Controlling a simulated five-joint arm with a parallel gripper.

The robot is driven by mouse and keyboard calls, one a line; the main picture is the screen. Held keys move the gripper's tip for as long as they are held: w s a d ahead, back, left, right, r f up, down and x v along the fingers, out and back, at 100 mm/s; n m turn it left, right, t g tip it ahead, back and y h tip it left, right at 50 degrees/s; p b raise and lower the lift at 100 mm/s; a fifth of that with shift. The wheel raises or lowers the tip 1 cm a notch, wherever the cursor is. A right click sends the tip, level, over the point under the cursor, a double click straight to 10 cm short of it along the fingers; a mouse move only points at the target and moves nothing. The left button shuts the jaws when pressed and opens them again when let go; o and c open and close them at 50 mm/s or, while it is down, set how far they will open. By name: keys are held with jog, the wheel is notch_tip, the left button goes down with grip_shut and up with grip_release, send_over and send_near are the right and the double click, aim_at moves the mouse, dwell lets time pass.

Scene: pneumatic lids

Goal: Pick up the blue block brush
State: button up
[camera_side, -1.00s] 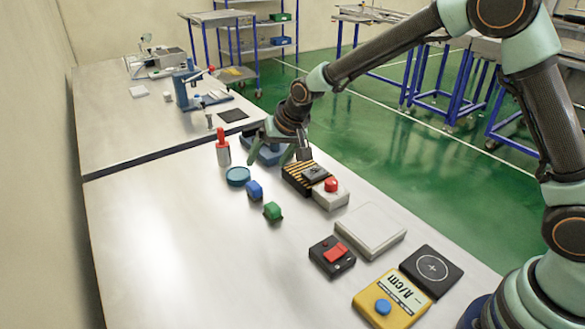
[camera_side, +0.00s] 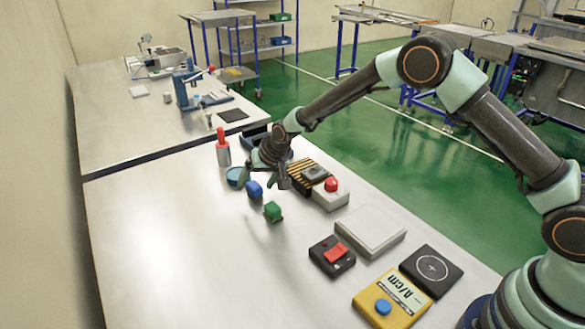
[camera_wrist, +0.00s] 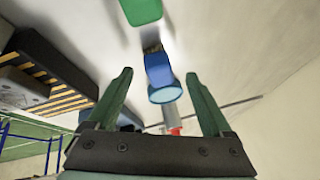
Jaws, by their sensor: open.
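The blue block brush (camera_side: 254,190) lies on the white table in the side view, just left of my gripper (camera_side: 266,178). In the wrist view the blue block brush (camera_wrist: 157,68) shows beyond and between the two green fingers, with a dark bristle-like patch at its upper end. My gripper (camera_wrist: 160,88) is open, and nothing is between its fingertips. A green block (camera_side: 273,211) lies in front of the blue one in the side view; it is at the top edge of the wrist view (camera_wrist: 141,10).
A round blue dish (camera_side: 234,177) and a red-topped cylinder (camera_side: 222,147) stand behind the brush. A striped black-and-yellow box (camera_side: 300,176) and a white box with a red button (camera_side: 331,193) are close on the right. The table's left side is clear.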

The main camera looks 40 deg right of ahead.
aim_at(256, 186)
jog(key=shift+w+f, duration=0.2)
jog(key=shift+f, duration=0.15)
grip_shut()
jog(key=shift+r, duration=0.1)
notch_tip(256, 186, up, 20)
dwell(0.5)
